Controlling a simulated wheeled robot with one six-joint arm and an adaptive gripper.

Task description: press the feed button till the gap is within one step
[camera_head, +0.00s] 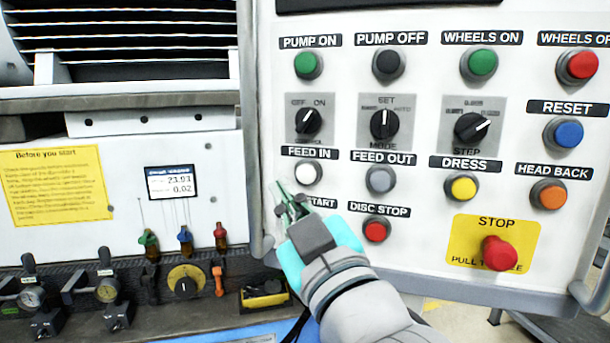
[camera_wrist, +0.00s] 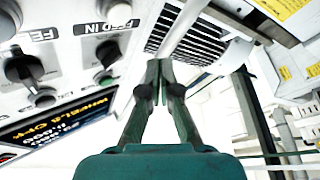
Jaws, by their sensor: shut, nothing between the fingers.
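The white FEED IN button (camera_head: 309,173) is at the left of the control panel, under its label. My gripper (camera_head: 281,190) is shut and empty, its fingertips just left of and a little below that button in the head view; they appear apart from it, though depth is hard to judge. In the wrist view my gripper (camera_wrist: 162,66) points up past the panel, with the FEED IN button (camera_wrist: 118,13) to its upper left. The small display (camera_head: 170,182) reads 23.91 and 0.02. The STEP knob (camera_head: 472,127) points to the upper right; the MODE knob (camera_head: 384,124) points up at SET.
FEED OUT (camera_head: 380,179) is right of FEED IN. DISC STOP (camera_head: 376,230) lies close to my wrist, which partly hides the START label. A red STOP knob (camera_head: 500,253) is at lower right. The panel's left edge (camera_head: 250,130) is near my fingers. A yellow notice (camera_head: 57,185) hangs left.

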